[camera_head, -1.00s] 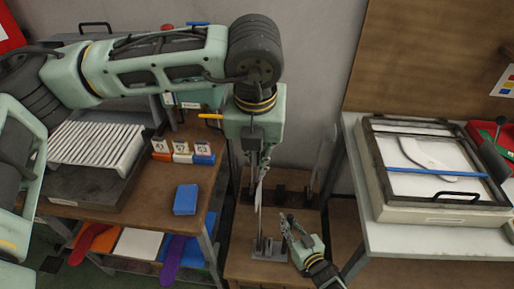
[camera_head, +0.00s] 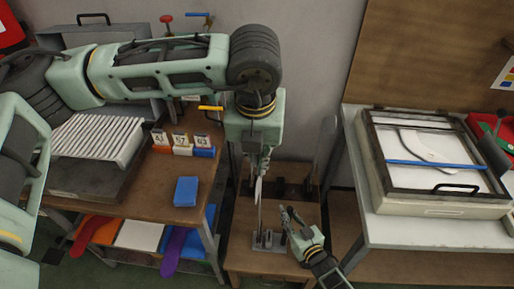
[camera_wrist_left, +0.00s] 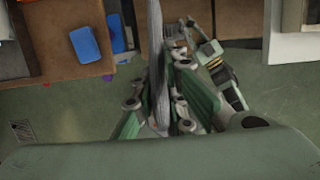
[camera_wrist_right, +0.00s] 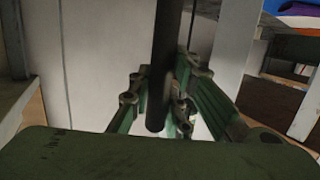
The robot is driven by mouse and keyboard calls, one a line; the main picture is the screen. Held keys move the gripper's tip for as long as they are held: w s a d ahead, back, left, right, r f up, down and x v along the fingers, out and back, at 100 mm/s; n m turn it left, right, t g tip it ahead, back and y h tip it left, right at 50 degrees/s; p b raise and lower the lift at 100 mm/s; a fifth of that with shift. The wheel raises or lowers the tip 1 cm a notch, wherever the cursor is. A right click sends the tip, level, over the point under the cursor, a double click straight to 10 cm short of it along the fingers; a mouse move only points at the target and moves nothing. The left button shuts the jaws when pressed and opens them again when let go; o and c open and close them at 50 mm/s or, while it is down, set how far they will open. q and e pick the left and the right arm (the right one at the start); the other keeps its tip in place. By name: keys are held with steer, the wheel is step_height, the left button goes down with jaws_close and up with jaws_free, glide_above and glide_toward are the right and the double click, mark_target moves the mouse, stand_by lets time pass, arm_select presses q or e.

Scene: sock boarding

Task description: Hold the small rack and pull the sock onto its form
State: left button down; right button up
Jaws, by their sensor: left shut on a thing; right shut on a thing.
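The small rack (camera_head: 268,241) has a grey base with upright posts and stands on a low brown surface. A thin pale upright piece (camera_head: 258,190) rises above it; I cannot tell the sock from the form there. My left gripper (camera_head: 263,168) points down at the top of this piece. In the left wrist view, a grey-white flat piece (camera_wrist_left: 156,50), which looks like the sock on its form, runs between the fingers, which are shut on it. My right gripper (camera_head: 286,212) is right of the rack. In the right wrist view, its fingers are shut on a dark upright bar (camera_wrist_right: 166,60) of the rack.
A brown table (camera_head: 160,185) on the left bears a blue block (camera_head: 186,191), numbered cards (camera_head: 180,143) and a ribbed white rack (camera_head: 97,138). A white table (camera_head: 430,233) on the right bears a framed box (camera_head: 440,190). A grey wall stands close behind.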

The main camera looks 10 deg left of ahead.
arm_select(q)
steer(key=shift+s+f+x, duration=0.1)
steer(key=shift+s+x, duration=0.45)
steer(key=shift+x, duration=1.8)
steer(key=shift+s+f+x, duration=0.15)
steer(key=shift+s+x, duration=0.35)
steer(key=shift+x, duration=1.85)
steer(key=shift+s+f+x, duration=0.1)
steer(key=shift+s+x, duration=0.45)
steer(key=shift+x, duration=1.75)
steer(key=c, duration=1.7)
jaws_free()
steer(key=v, duration=1.2)
steer(key=shift+d, duration=0.1)
steer(key=shift+f, duration=0.1)
arm_select(e)
steer(key=o, duration=0.9)
